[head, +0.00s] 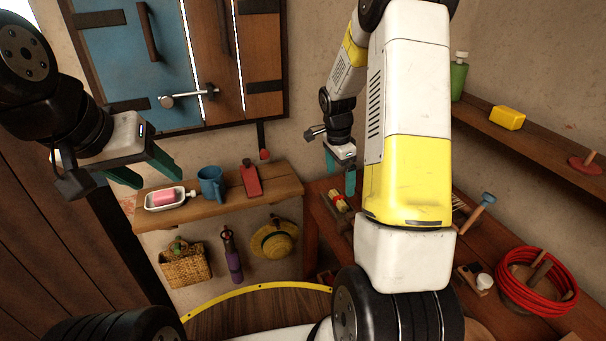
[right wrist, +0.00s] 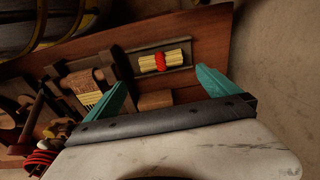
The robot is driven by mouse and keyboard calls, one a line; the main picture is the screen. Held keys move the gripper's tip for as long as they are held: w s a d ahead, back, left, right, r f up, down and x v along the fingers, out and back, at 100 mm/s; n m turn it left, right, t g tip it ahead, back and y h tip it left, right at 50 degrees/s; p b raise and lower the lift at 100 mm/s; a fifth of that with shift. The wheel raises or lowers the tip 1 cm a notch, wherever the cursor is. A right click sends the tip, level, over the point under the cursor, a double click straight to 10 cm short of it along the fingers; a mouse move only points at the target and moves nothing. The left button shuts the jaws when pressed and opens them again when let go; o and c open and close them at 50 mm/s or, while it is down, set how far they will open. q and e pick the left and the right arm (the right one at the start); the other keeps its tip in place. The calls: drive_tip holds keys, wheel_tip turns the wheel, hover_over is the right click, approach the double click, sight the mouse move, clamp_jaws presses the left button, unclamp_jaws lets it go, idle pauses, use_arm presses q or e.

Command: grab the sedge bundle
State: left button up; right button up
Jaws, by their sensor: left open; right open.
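The sedge bundle (right wrist: 174,60) is a short pale-yellow bundle with a red band around its middle. It lies in a shallow dark holder (right wrist: 142,74) on the wooden bench, and shows small in the head view (head: 339,202) just below my right gripper (head: 340,174). In the right wrist view the teal fingers of my right gripper (right wrist: 160,79) are spread, with the bundle beyond their tips and nothing between them. My left gripper (head: 147,172) is open and empty, above the left end of the small wall shelf.
The wall shelf (head: 235,201) holds a white dish (head: 152,203), a blue mug (head: 211,184) and a red item (head: 250,180). Beside the bundle are a wooden block (right wrist: 155,100) and a brush (right wrist: 89,97). A red coil (head: 568,284) lies further right on the bench.

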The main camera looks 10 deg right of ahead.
sight(339, 196)
drive_tip(key=shift+w+f, duration=0.45)
drive_tip(key=shift+f, duration=0.1)
drive_tip(key=shift+w+f, duration=0.1)
drive_tip(key=shift+f, duration=0.25)
drive_tip(key=f, duration=0.6)
drive_tip(key=shift+s+d+f, duration=0.25)
drive_tip(key=shift+f, duration=0.15)
drive_tip(key=c, duration=1.3)
drive_tip(key=shift+r, duration=0.15)
